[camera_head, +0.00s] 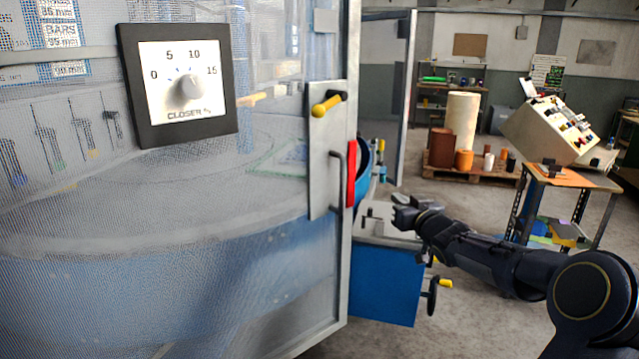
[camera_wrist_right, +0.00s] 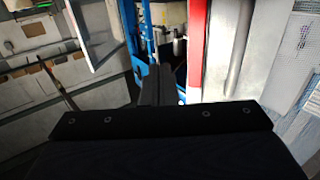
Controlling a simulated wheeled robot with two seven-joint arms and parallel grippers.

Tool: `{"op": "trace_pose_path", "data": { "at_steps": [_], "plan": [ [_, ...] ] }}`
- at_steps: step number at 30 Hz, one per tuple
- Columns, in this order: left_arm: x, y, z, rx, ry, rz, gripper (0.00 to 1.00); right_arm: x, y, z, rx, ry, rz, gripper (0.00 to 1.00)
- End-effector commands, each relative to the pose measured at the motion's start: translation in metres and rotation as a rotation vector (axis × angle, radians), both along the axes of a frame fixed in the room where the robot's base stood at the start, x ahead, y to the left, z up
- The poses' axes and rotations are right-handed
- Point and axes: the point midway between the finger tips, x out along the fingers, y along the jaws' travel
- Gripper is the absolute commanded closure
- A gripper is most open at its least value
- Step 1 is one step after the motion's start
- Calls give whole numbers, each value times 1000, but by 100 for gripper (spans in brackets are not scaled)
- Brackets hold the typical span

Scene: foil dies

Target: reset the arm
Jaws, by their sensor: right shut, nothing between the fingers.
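My right arm reaches in from the right in the head view. Its gripper (camera_head: 404,205) is shut and empty, in front of the blue machine cabinet and a little right of the mesh door's edge. In the right wrist view the closed fingers (camera_wrist_right: 157,85) point toward the blue frame, with nothing between them. The red strip (camera_wrist_right: 197,50) on the door stands just right of the fingers there. My left gripper is not in view.
A mesh guard door (camera_head: 200,230) with a dial panel (camera_head: 130,90), yellow-knobbed latch (camera_head: 326,106) and black handle (camera_head: 338,175) fills the left. A blue cabinet (camera_head: 383,290) stands below the gripper. A console (camera_head: 548,130) on a table is right. Floor between is clear.

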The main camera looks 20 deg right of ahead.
Motion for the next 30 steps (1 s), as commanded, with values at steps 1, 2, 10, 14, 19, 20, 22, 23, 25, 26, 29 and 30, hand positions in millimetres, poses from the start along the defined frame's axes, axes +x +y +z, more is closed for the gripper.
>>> {"op": "trace_pose_path", "data": {
  "at_steps": [1,2,10,14,19,20,22,23,25,26,29,30],
  "plan": [
    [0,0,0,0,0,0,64,0,0,0,0,0,0,100],
    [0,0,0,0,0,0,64,0,0,0,0,0,0,100],
    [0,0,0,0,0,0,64,-25,52,6,8,149,-33,100],
    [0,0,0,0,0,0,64,-90,109,-9,59,370,-76,100],
    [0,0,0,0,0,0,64,-195,174,-52,183,642,-56,100],
    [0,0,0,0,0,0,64,-213,185,-61,209,685,-41,100],
    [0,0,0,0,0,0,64,-253,211,-81,267,777,8,100],
    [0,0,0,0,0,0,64,-269,222,-89,290,814,33,100],
    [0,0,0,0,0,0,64,-302,245,-106,341,890,95,100],
    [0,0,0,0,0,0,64,-314,254,-113,359,917,121,100],
    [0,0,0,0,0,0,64,-346,278,-128,406,988,201,100],
    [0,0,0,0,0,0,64,-354,285,-132,420,1009,225,100]
  ]
}}
